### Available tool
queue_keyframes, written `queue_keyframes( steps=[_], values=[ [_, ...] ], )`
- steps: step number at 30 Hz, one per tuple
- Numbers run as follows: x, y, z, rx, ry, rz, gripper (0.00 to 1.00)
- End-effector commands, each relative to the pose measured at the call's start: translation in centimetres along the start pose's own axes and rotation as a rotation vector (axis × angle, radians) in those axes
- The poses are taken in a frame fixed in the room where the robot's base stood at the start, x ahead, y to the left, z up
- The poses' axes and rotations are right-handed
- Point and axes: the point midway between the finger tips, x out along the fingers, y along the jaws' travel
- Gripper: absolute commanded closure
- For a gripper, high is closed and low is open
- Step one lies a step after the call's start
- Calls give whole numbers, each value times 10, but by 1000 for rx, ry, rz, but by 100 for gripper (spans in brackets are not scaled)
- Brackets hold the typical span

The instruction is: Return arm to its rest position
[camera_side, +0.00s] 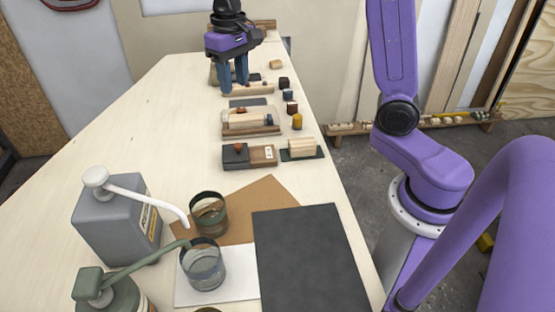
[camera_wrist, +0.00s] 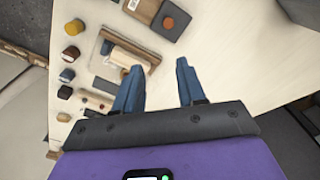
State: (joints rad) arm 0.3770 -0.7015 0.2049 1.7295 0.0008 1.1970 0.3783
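My gripper (camera_side: 234,82) is at the far end of the plywood table (camera_side: 140,140) in the side view, pointing down above a row of small wooden fixtures. In the wrist view, my gripper (camera_wrist: 157,78) shows two blue fingers set apart with a gap between them, and nothing is held there. I cannot tell from these frames how high the fingertips are above the table.
A grey pump bottle (camera_side: 115,225), a green pump bottle (camera_side: 110,292), two glasses (camera_side: 203,265) and a dark mat (camera_side: 310,260) occupy the near table. Small blocks (camera_side: 297,121) line the right edge. The table's left middle is clear.

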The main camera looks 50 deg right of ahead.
Motion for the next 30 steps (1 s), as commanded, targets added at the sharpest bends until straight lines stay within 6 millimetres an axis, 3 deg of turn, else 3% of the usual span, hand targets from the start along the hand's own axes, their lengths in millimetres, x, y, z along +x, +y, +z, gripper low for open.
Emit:
queue_keyframes(
  steps=[6, 14, 24, 30],
  values=[
    [6, -20, 66, -261, 4, -4, 60],
    [19, -23, 147, -568, 8, -9, 60],
    [42, 3, 247, -959, 14, -17, 60],
    [53, 20, 281, -1110, 15, -19, 60]
  ],
)
